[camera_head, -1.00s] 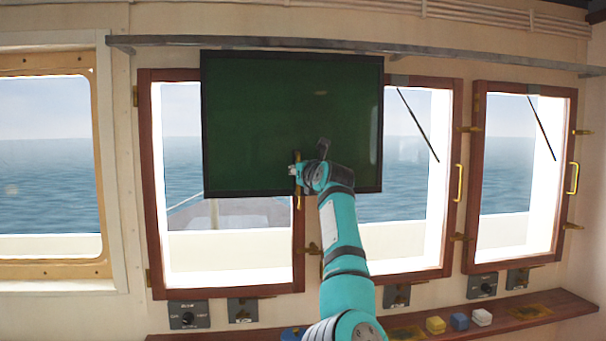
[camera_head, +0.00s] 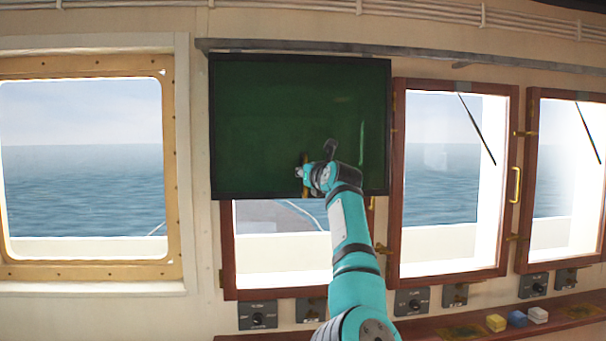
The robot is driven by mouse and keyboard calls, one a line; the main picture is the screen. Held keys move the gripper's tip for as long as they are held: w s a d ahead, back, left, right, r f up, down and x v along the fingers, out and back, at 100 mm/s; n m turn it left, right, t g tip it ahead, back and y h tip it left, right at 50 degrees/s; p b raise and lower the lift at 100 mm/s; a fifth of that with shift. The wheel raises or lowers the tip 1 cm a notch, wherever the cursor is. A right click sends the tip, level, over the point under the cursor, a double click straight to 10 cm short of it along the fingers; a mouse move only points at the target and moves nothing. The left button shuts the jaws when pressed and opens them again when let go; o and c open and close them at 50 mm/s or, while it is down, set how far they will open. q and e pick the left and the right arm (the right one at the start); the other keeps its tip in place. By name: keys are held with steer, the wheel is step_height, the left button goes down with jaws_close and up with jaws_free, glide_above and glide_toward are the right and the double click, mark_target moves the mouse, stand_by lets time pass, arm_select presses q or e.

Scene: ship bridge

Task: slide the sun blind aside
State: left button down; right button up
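The sun blind (camera_head: 290,110) is a dark green panel with a black frame. It hangs from a grey rail (camera_head: 440,54) and covers the upper part of the left red-framed window. A slim upright handle (camera_head: 306,186) is on the blind's lower middle. My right gripper (camera_head: 301,173) is at this handle and appears shut on it; the fingertips are small and partly hidden by the wrist. My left gripper is not in view.
The rail runs on to the right above two uncovered red-framed windows (camera_head: 398,180). A yellow-framed window (camera_head: 172,160) is at left. A wooden ledge (camera_head: 420,326) below carries several small blocks (camera_head: 517,318).

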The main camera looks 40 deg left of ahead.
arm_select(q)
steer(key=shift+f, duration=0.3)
arm_select(e)
steer(key=shift+w+d, duration=0.2)
steer(key=shift+w, duration=0.1)
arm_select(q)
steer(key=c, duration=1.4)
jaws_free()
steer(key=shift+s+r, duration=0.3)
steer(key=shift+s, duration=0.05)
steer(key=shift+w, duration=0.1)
arm_select(e)
steer(key=shift+s, duration=0.25)
steer(key=shift+a, duration=0.1)
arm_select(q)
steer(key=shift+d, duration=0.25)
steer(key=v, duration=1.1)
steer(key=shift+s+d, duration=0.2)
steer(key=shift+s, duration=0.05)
